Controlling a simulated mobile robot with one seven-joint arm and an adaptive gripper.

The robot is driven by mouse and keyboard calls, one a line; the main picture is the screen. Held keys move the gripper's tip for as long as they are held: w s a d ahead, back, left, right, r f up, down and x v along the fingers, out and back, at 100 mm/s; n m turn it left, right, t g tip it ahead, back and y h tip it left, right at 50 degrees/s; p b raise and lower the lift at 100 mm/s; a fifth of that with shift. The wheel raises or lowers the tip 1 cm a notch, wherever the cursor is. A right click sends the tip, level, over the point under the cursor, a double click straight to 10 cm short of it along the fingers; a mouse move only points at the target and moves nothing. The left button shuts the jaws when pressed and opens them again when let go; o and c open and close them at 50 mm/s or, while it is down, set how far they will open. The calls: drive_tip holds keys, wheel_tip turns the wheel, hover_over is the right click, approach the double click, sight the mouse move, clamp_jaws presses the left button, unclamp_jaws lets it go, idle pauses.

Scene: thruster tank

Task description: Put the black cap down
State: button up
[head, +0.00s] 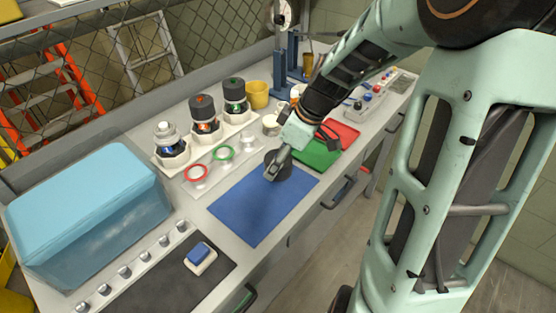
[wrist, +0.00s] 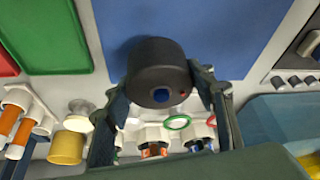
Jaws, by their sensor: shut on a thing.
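The black cap (head: 281,170) is a short dark cylinder between the fingers of my gripper (head: 277,166). The wrist view shows the black cap (wrist: 156,68) large, with a blue dot and a small red mark on its face, and a finger of my gripper (wrist: 162,82) on each side. My gripper is shut on it. The cap is at the far part of the blue mat (head: 250,205), which fills the upper middle of the wrist view (wrist: 225,30). I cannot tell whether the cap touches the mat.
Behind the mat stand an uncapped thruster (head: 169,146) and two with dark caps (head: 203,104) (head: 234,88). Red (head: 196,173) and green (head: 223,153) rings lie before them. Green (head: 316,153) and red (head: 341,133) trays are right. A blue-topped tank (head: 88,200) is left. The near mat is clear.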

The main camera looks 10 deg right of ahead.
drive_tip(key=shift+f+b, duration=0.6)
drive_tip(key=shift+f, duration=0.05)
drive_tip(key=o, duration=1.1)
drive_tip(key=shift+r, duration=0.2)
drive_tip(key=shift+r+p, duration=0.3)
drive_tip(key=shift+p, duration=0.15)
drive_tip(key=p+v, duration=0.1)
drive_tip(key=v, duration=1.1)
drive_tip(key=shift+r, duration=0.25)
